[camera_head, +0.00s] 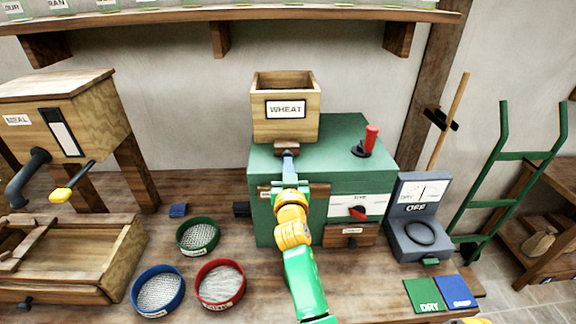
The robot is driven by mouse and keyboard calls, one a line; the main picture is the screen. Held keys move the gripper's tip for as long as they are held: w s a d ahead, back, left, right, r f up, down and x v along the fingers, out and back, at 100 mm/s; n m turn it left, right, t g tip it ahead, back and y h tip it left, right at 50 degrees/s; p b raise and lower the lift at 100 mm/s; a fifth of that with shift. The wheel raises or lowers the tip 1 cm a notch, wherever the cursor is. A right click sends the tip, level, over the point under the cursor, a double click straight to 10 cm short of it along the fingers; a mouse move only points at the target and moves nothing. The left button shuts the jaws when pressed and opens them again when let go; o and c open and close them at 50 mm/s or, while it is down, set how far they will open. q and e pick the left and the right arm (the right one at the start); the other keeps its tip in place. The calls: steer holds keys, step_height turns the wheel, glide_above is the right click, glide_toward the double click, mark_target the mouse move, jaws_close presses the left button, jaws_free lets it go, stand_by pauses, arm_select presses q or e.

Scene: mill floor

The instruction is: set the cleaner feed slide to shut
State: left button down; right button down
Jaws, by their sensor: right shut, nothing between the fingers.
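The cleaner is a green box-shaped machine (340,135) on the bench, with a wooden hopper labelled WHEAT (258,112) on its top. A small brown wooden piece, apparently the feed slide (278,146), shows at the foot of the hopper's front. My right gripper (288,156) is shut and empty, its tip just in front of and below this piece. I cannot tell whether they touch. The arm hides part of the cleaner's front. The slide's setting cannot be read. My left gripper is not in view.
A red-handled lever (371,137) stands on the cleaner's top right, and a red knob (357,212) is on its front. A grey meter box reading OFF (418,232) stands to the right. Green (198,235), blue (158,290) and red (221,283) sieves lie at left.

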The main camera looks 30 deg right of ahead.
steer(key=shift+s, duration=0.1)
stand_by(0.3)
stand_by(0.5)
steer(key=c, duration=0.5)
jaws_free()
steer(key=shift+c, duration=0.2)
steer(key=shift+f, duration=0.1)
